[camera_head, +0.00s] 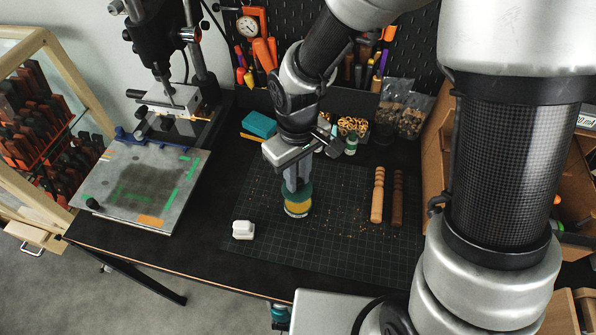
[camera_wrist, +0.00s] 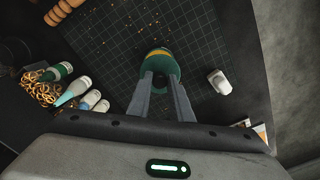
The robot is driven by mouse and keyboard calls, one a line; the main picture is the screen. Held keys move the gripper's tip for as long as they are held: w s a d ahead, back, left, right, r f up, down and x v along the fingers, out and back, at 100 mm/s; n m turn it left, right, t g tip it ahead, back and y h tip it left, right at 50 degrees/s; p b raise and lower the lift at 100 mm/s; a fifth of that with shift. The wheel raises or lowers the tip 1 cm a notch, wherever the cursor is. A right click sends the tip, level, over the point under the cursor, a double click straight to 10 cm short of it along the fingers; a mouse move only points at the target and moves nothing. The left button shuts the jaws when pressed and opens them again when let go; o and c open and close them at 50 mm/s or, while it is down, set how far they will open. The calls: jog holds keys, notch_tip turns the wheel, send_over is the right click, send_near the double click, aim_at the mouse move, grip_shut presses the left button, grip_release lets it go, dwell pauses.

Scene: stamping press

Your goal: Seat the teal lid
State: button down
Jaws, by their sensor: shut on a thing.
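My gripper (camera_head: 297,180) points down over the cutting mat, its two fingers shut on the teal lid (camera_head: 299,193). In the wrist view the fingertips (camera_wrist: 160,77) hold the teal lid (camera_wrist: 162,63). A small round jar (camera_head: 298,209) with a yellow-orange band stands on the mat directly under the lid. In the wrist view the jar (camera_wrist: 158,51) shows only as a yellow and pale rim beyond the lid. The lid overlaps the jar's top. I cannot tell whether it is fully down or level, as the fingers and lid hide the jar's mouth.
A small white block (camera_head: 243,229) sits left of the jar. Two wooden handles (camera_head: 378,195) lie to the right. A teal box (camera_head: 259,124), small bottles (camera_wrist: 69,92) and brass rings (camera_head: 353,126) stand behind. The press (camera_head: 170,97) is at the left. The mat's front is clear.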

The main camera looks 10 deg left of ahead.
aim_at(299, 191)
jog(key=shift+f, duration=0.1)
jog(key=shift+d+f+b, duration=0.1)
jog(key=shift+f+b, duration=1.9)
jog(key=shift+f, duration=0.15)
jog(key=shift+f, duration=0.15)
jog(key=shift+f+b, duration=0.6)
jog(key=shift+b, duration=0.15)
jog(key=c, duration=1.5)
grip_release()
jog(key=shift+r, duration=0.1)
notch_tip(299, 191, up, 17)
jog(key=shift+r+p, duration=0.2)
jog(key=shift+p, duration=0.6)
